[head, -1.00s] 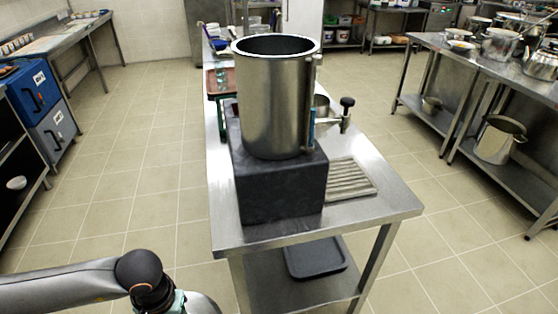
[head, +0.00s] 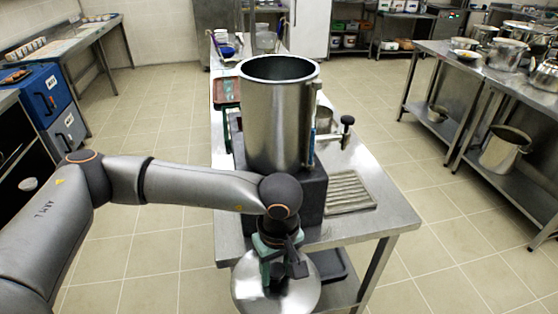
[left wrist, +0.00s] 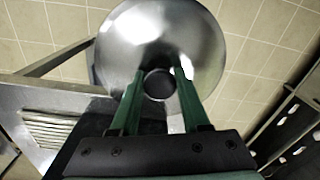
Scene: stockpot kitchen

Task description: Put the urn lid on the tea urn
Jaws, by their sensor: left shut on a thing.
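The tea urn (head: 277,115) is a tall steel cylinder with an open top, upright on a dark block (head: 312,192) on the steel table. A black-knobbed tap sticks out on its right side. My left gripper (head: 283,272) is in front of the table's near edge, below the urn's rim. It is shut on the knob of the urn lid (head: 248,290), a round shiny steel dome. In the left wrist view the two green fingers hold the dark knob (left wrist: 159,84) at the middle of the lid (left wrist: 120,45). My right gripper is not in view.
A ribbed drip tray (head: 348,192) lies on the table (head: 385,205) right of the block. A brown tray (head: 227,91) lies behind the urn. A counter with pots (head: 503,54) stands at the right. Open floor lies on both sides.

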